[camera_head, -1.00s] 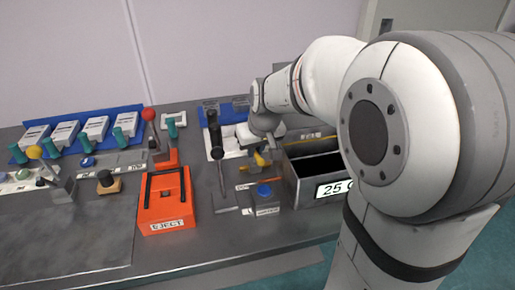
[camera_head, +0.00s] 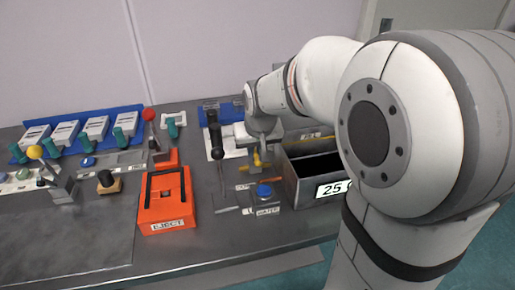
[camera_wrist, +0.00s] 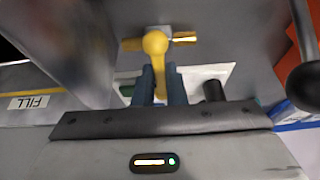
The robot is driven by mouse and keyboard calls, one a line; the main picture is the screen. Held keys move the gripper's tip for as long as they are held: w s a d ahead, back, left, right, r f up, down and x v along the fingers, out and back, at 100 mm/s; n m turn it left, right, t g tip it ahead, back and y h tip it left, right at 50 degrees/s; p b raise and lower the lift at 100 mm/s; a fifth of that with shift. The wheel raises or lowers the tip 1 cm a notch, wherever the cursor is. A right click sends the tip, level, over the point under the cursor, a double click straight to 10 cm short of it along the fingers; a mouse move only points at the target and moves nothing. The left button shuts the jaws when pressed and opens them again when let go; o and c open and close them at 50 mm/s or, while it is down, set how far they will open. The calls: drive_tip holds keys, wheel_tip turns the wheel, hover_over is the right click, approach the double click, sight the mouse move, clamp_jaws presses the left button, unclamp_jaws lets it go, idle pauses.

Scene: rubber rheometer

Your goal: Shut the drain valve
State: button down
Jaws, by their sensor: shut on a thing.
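The drain valve's yellow handle (camera_head: 257,161) stands on the bench, just left of the grey open-topped bin. In the wrist view the yellow handle (camera_wrist: 156,46) has a round knob-like hub, and its lever runs down between my fingers. A short brass pipe (camera_wrist: 185,38) sticks out at both sides of the hub. My gripper (camera_head: 259,150) is over the valve; in the wrist view its two dark blue fingers (camera_wrist: 159,88) are closed on the lever from both sides. The valve's lower body is partly hidden.
The grey bin (camera_head: 305,185) marked 25 is close on the right. A black-knobbed lever (camera_head: 217,153) stands close on the left. A blue button (camera_head: 264,190) with a WATER label is in front. An orange EJECT box (camera_head: 167,200) is farther left.

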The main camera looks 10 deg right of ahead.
sight(257, 158)
drive_tip(key=c, duration=1.5)
unclamp_jaws()
drive_tip(key=v, duration=0.6)
drive_tip(key=shift+s+r+p, duration=0.15)
drive_tip(key=shift+r+p, duration=0.15)
drive_tip(key=shift+p, duration=0.1)
drive_tip(key=shift+s+r, duration=0.25)
drive_tip(key=shift+r, duration=0.25)
drive_tip(key=shift+s+r, duration=0.1)
drive_tip(key=shift+s, duration=0.1)
drive_tip(key=shift+g, duration=0.9)
drive_tip(key=s+p, duration=0.2)
drive_tip(key=s, duration=0.3)
drive_tip(key=s+p, duration=0.3)
drive_tip(key=s, duration=0.3)
drive_tip(key=s+r+p, duration=0.1)
drive_tip(key=s+p, duration=0.2)
drive_tip(key=s, duration=0.3)
drive_tip(key=shift+s+d, duration=0.15)
drive_tip(key=shift+d, duration=0.2)
